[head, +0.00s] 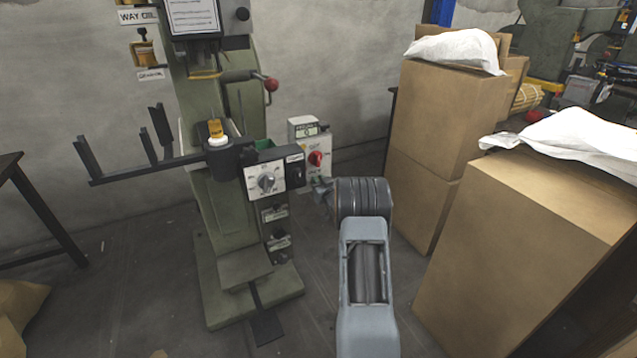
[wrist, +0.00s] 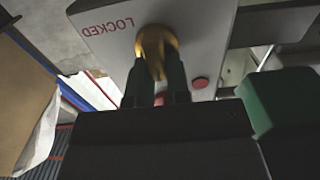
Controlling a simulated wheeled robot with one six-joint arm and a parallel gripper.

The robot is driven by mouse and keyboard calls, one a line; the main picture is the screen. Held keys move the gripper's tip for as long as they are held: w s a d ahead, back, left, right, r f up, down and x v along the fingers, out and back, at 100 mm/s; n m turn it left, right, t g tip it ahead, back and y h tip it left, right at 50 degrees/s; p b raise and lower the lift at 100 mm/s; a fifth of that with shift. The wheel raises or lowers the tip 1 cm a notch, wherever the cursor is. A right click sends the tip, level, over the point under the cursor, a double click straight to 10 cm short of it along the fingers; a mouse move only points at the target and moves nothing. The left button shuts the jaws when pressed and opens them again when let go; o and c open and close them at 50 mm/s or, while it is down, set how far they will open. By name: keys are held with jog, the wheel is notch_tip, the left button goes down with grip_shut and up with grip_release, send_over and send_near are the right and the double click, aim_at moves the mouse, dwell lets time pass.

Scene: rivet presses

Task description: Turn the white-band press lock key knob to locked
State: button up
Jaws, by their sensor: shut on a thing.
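In the wrist view, a brass key knob (wrist: 157,45) sits on a white lock plate (wrist: 105,35). The word LOCKED reads upside down to the left of the knob. My gripper (wrist: 158,78) is shut on the brass knob, one dark finger on each side of it. The fingers hide part of the knob, so I cannot tell its exact angle. In the head view, the green press (head: 225,225) stands left of my arm. My arm's end hides the gripper and most of the lock plate there.
A white box with a red knob (head: 316,158) stands right of the press's grey selector dial (head: 266,182). Stacked cardboard boxes (head: 440,140) stand close on the right. A red button (wrist: 200,83) is beside my fingers. A dark forked bracket (head: 150,165) sticks out left.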

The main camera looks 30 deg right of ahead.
grip_shut()
jog(key=m, duration=0.1)
jog(key=m+p, duration=0.1)
jog(key=m, duration=0.1)
jog(key=shift+d+r, duration=0.1)
jog(key=shift+d, duration=0.15)
jog(key=shift+s+d+f+m+p, duration=0.2)
jog(key=shift+m+p, duration=0.55)
jog(key=shift+m, duration=1.7)
jog(key=shift+w+d+f+m+p, duration=0.2)
jog(key=shift+f+m+p, duration=0.35)
jog(key=shift+m, duration=1.95)
jog(key=shift+s+d+f+m+p, duration=0.15)
jog(key=shift+m+p, duration=0.75)
jog(key=shift+m, duration=1.55)
